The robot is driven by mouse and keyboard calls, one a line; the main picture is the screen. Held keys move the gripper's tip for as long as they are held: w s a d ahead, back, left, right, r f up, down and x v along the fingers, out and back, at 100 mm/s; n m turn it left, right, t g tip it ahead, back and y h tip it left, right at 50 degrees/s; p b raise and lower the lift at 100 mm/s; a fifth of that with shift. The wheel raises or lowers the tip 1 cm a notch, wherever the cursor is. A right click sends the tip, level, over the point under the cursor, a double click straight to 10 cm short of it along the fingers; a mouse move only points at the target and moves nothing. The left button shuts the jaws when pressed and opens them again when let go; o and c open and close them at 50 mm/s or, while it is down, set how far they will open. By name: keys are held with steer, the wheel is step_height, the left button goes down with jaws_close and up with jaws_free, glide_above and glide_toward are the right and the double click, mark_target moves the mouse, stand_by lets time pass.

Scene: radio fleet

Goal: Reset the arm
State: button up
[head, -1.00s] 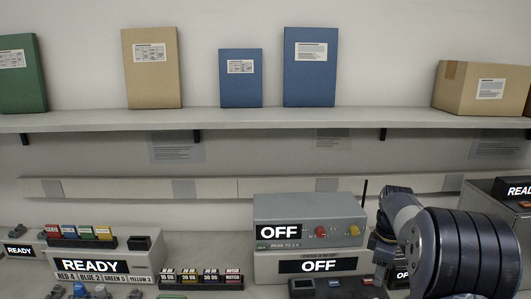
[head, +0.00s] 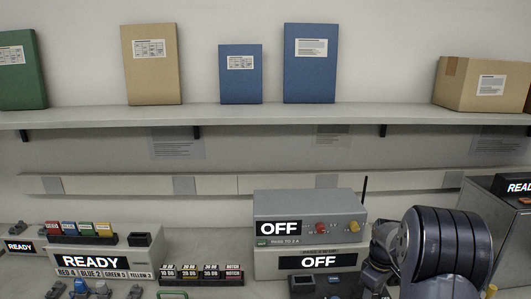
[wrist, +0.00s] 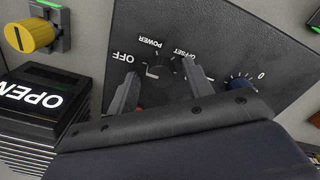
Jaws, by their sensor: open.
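My arm (head: 445,245) shows at the lower right of the head view, in front of the bench. It hides part of the equipment behind it, and my gripper's fingertips cannot be made out there. In the wrist view my gripper (wrist: 161,72) has its two fingers apart with nothing held between them. The fingers show over a dark panel (wrist: 215,35) marked POWER, OFFSET and OFF. A dark knob (wrist: 158,73) on the panel appears between the fingertips. I cannot tell whether the fingers touch the panel.
Grey radio units (head: 345,205) reading OFF stand left of my arm, with a thin antenna (head: 364,190). A READY unit (head: 143,262) is at the left. A shelf (head: 250,116) with binders and a carton (head: 480,85) runs above. The wrist view shows a yellow knob (wrist: 33,37) and an OPEN display (wrist: 32,98).

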steer(key=m, duration=0.4)
steer(key=shift+m, duration=0.4)
steer(key=m, duration=0.4)
steer(key=shift+m+b, duration=0.4)
steer(key=m, duration=0.4)
steer(key=shift+m+b, duration=0.3)
steer(key=shift+b, duration=0.05)
steer(key=m+b, duration=0.1)
steer(key=m, duration=0.3)
steer(key=shift+m, duration=0.4)
